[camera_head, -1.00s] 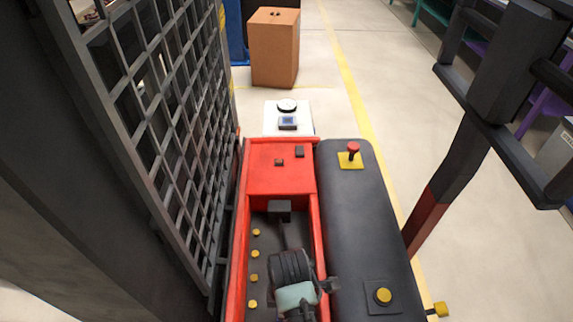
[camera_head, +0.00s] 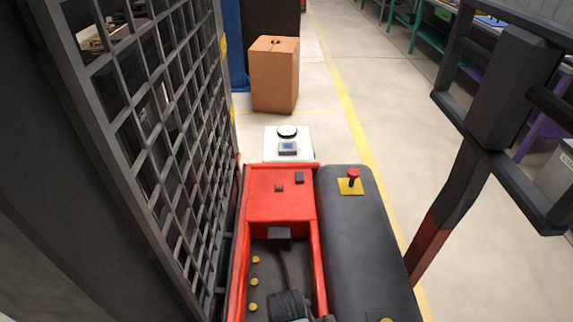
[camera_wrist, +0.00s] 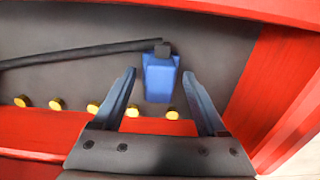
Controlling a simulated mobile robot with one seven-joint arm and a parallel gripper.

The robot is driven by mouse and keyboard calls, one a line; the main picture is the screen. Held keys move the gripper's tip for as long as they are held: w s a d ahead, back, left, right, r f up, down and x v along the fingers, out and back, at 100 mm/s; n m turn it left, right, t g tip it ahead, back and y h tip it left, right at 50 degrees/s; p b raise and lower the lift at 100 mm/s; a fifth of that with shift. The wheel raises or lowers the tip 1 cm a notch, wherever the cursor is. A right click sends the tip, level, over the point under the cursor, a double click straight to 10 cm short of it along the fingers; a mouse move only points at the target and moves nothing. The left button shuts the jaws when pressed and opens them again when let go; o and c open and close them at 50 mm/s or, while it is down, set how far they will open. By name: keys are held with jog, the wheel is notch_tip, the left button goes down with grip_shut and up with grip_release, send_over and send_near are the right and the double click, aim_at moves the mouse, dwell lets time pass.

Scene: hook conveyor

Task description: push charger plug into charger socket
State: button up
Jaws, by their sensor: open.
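In the wrist view a blue block with a black end, seemingly the charger plug (camera_wrist: 160,78), lies over the dark grey floor of a red-walled bay. A black cable (camera_wrist: 85,52) runs from the left to its black end. My gripper (camera_wrist: 158,74) is open, one finger on each side of the blue block, with a gap to both. In the head view the cable (camera_head: 284,268) comes from a black block (camera_head: 279,236) in the bay; the plug is out of that view. I cannot make out the charger socket. A dark part of my arm shows at the bottom edge.
Several yellow knobs (camera_head: 255,282) line the bay's left side. A red panel (camera_head: 280,195) closes its far end. A black padded cover (camera_head: 360,240) with a red button (camera_head: 353,174) lies to the right. A metal grid (camera_head: 160,130) stands close on the left.

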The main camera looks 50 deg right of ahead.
grip_shut()
dwell(0.3)
notch_tip(320, 180, up, 10)
jog(key=shift+r+p, duration=0.1)
jog(key=shift+p, duration=0.4)
